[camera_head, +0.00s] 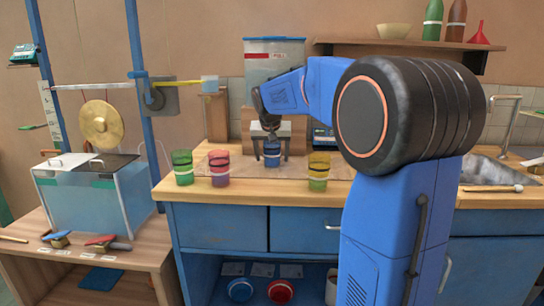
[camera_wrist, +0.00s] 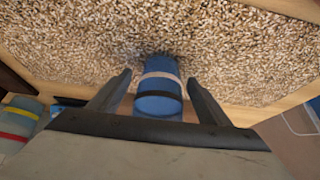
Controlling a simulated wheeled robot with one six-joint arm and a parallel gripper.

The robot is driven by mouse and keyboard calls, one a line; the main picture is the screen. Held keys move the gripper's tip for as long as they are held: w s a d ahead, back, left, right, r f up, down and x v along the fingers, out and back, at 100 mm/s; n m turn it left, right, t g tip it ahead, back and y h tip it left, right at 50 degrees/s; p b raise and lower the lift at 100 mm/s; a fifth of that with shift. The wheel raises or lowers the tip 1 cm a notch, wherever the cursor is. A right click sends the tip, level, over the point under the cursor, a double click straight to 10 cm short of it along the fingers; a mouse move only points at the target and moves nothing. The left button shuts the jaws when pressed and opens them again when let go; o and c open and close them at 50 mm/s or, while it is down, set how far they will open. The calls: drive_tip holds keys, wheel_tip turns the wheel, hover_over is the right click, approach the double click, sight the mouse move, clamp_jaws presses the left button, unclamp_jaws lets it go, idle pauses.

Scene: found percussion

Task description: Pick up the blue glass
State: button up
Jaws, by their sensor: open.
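The blue glass (camera_head: 272,155) stands on the wooden counter, behind the row of other glasses. My gripper (camera_head: 270,150) is open, with its fingers pointing down on either side of the blue glass. In the wrist view the blue glass (camera_wrist: 158,92) lies between the two open fingers of my gripper (camera_wrist: 160,85), with a gap on each side. The glass carries a pale band and a dark band. I cannot tell from these frames whether either finger touches it.
A green glass (camera_head: 183,167) and a red-pink glass (camera_head: 219,168) stand to the left, a yellow glass (camera_head: 318,171) to the right. A speckled, grainy surface (camera_wrist: 110,35) fills the upper wrist view. A brass gong (camera_head: 100,124) hangs at the left.

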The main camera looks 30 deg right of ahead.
sight(272, 145)
drive_tip(key=shift+w+f, duration=0.1)
drive_tip(key=shift+f, duration=0.1)
drive_tip(key=c, duration=1.6)
drive_tip(key=shift+o, duration=0.2)
drive_tip(key=shift+r, duration=0.25)
drive_tip(key=shift+r, duration=1.65)
drive_tip(key=shift+s+a+f, duration=0.1)
drive_tip(key=shift+s+a, duration=1.5)
drive_tip(key=shift+s, duration=0.8)
drive_tip(key=shift+s+a+r, duration=0.1)
drive_tip(key=shift+s+a, duration=1.5)
drive_tip(key=shift+s, duration=0.8)
drive_tip(key=shift+s+a+f, duration=0.1)
drive_tip(key=shift+s+a, duration=1.5)
drive_tip(key=shift+s, duration=0.9)
